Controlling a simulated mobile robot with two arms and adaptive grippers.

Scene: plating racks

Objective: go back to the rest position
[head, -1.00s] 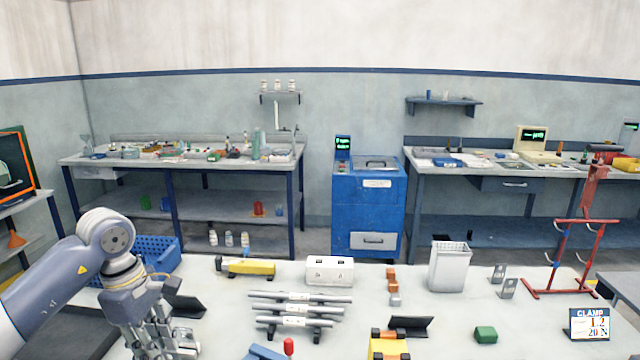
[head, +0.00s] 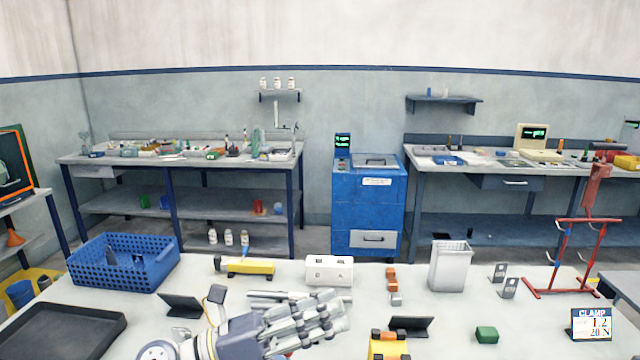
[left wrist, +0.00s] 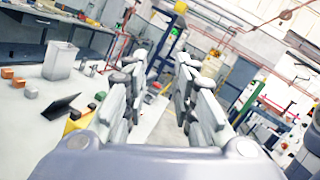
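My left gripper (head: 335,318) reaches in from the bottom of the head view, its fingers pointing right across the white table (head: 450,325). It covers most of the grey bars (head: 262,295) that lie there. In the left wrist view the two sides of the left gripper (left wrist: 160,80) stand apart with nothing between them. From the head view I cannot tell how high the gripper is above the table. My right gripper is in neither view.
A blue basket (head: 122,275) and a black tray (head: 60,330) are at the left. A yellow tool (head: 248,267), white box (head: 328,270), white bin (head: 450,265), green block (head: 487,334) and red rack (head: 563,260) stand on the table. The table's middle right has free room.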

